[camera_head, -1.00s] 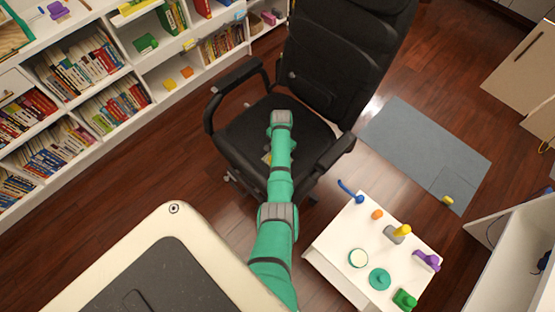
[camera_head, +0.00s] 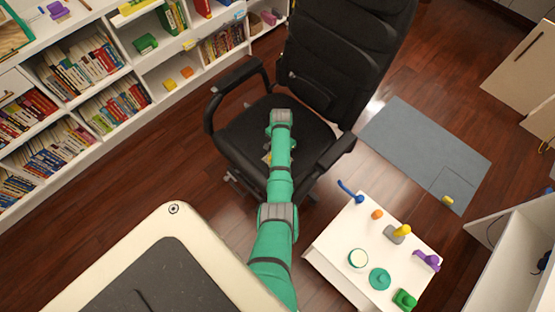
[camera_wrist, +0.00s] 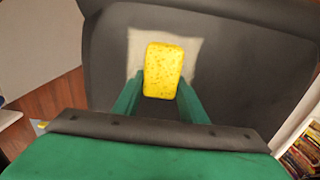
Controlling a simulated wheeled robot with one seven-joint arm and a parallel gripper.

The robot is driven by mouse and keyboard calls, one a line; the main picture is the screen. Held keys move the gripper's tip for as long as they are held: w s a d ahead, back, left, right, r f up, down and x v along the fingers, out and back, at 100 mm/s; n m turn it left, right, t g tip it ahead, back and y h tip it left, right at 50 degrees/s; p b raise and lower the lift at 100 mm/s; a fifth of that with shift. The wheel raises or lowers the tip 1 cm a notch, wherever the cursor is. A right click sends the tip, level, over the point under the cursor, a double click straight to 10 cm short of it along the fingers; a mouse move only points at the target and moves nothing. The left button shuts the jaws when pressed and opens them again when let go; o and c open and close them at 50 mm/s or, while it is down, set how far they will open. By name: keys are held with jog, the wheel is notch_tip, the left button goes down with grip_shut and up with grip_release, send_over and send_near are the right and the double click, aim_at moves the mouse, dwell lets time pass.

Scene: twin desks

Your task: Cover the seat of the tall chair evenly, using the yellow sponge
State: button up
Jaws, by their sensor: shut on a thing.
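The tall black chair stands in the middle of the head view, with its dark seat (camera_head: 240,140) in front of the backrest (camera_head: 350,50). My green arm reaches over the seat and hides part of it. In the wrist view my gripper (camera_wrist: 162,88) is shut on the yellow sponge (camera_wrist: 163,70), with a green finger on each side. The sponge is over the dark seat (camera_wrist: 240,70). A pale, squarish patch (camera_wrist: 192,48) shows on the seat around the sponge; the dark area around it is bare. Whether the sponge touches the seat is unclear. The head view hides the sponge.
Armrests (camera_head: 237,76) flank the seat. A white table (camera_head: 335,245) with several small objects stands at the lower right. A bookshelf (camera_head: 130,60) lines the left side. A grey mat (camera_head: 420,145) lies on the wooden floor at right. A desk (camera_head: 150,235) is at lower left.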

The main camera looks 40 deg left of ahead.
grip_shut()
jog(key=shift+r, duration=2.8)
